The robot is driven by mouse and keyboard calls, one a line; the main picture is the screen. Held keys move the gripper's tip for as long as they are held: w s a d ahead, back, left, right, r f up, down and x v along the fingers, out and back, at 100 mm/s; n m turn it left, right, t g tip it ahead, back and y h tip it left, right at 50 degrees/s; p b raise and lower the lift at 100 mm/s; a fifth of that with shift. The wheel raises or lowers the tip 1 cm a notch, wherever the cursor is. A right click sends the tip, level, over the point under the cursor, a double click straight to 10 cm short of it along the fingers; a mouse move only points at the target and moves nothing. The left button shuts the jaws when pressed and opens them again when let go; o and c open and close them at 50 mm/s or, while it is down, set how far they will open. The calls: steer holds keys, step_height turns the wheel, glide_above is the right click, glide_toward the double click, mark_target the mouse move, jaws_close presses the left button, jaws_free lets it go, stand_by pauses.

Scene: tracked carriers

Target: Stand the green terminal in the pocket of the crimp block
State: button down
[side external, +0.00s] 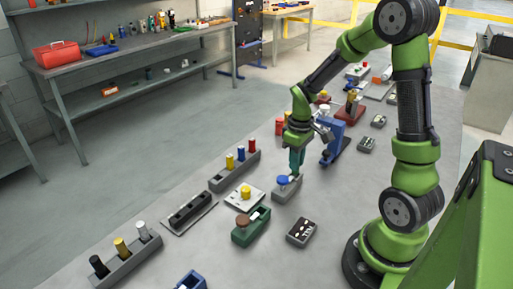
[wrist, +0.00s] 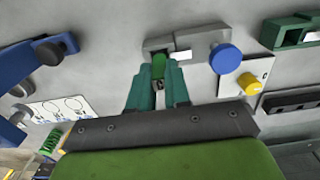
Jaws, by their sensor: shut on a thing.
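My gripper (wrist: 158,92) is shut on the green terminal (wrist: 158,66), which shows between the teal fingertips in the wrist view. In the side external view my gripper (side external: 296,168) points down at one end of a grey block with a blue knob, which looks like the crimp block (side external: 283,195). In the wrist view the crimp block (wrist: 188,42) lies right by the terminal's tip, with its blue knob (wrist: 225,58) to the right. The pocket is hidden by the terminal and fingers, so I cannot tell whether the tip is inside it.
A green block with a brown knob (side external: 248,232) and a white plate with a yellow knob (side external: 243,200) stand nearby. A grey rack with colored pegs (side external: 232,174) is to the left. A blue fixture (side external: 334,143) stands close behind my gripper.

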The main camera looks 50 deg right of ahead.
steer(key=c, duration=0.5)
jaws_free()
stand_by(0.5)
steer(key=shift+r, duration=3.5)
